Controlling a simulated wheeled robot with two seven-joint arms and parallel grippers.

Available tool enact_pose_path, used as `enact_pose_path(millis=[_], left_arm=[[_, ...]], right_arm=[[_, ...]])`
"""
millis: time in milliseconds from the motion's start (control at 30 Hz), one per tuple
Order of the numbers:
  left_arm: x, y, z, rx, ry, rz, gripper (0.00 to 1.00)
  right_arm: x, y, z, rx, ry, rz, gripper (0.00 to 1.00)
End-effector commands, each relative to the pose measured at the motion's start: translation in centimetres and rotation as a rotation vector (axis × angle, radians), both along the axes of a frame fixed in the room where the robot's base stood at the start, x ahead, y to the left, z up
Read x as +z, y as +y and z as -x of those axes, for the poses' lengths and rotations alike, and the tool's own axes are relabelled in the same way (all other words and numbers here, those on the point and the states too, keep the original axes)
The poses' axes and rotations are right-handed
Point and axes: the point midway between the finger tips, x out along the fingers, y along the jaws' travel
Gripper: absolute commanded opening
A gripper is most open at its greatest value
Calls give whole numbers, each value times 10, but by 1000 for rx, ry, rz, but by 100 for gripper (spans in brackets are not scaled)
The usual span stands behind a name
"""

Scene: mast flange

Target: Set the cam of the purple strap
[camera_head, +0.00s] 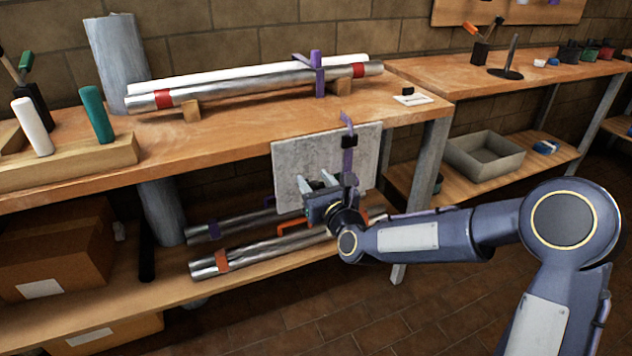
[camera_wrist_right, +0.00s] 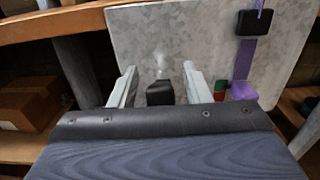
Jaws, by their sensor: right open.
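The purple strap (camera_head: 348,158) hangs down from the bench edge in front of a grey metal plate, with a black cam buckle (camera_head: 348,141) on it. In the right wrist view the strap (camera_wrist_right: 246,60) and its black buckle (camera_wrist_right: 252,22) are at the upper right, to the right of my fingers. My right gripper (camera_head: 319,184) is open in front of the plate, below and left of the buckle and apart from it. A small black block (camera_wrist_right: 160,93) shows between its fingers (camera_wrist_right: 159,68); I cannot tell whether it is held. My left gripper is out of view.
Metal tubes (camera_head: 230,93) lie on wooden blocks on the bench (camera_head: 220,130), with a purple strap around them. The grey plate (camera_head: 291,160) hangs below the bench edge. More tubes (camera_head: 250,256) lie on the lower shelf. A grey tray (camera_head: 484,155) stands at right.

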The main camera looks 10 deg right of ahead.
Motion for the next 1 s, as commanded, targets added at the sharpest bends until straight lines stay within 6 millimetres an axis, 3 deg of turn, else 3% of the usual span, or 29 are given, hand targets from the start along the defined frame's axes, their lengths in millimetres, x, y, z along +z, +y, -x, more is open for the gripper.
enact_pose_path(millis=[167, 500, 800, 1000], left_arm=[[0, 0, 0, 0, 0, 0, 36], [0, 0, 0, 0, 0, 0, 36], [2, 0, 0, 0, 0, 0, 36], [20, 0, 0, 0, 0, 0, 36]], right_arm=[[0, 0, 0, 0, 0, 1, 44], [0, 0, 0, 0, 0, 1, 0], [1, 0, 0, 0, 5, 3, 0], [10, 1, -3, 0, 56, 18, 0]])
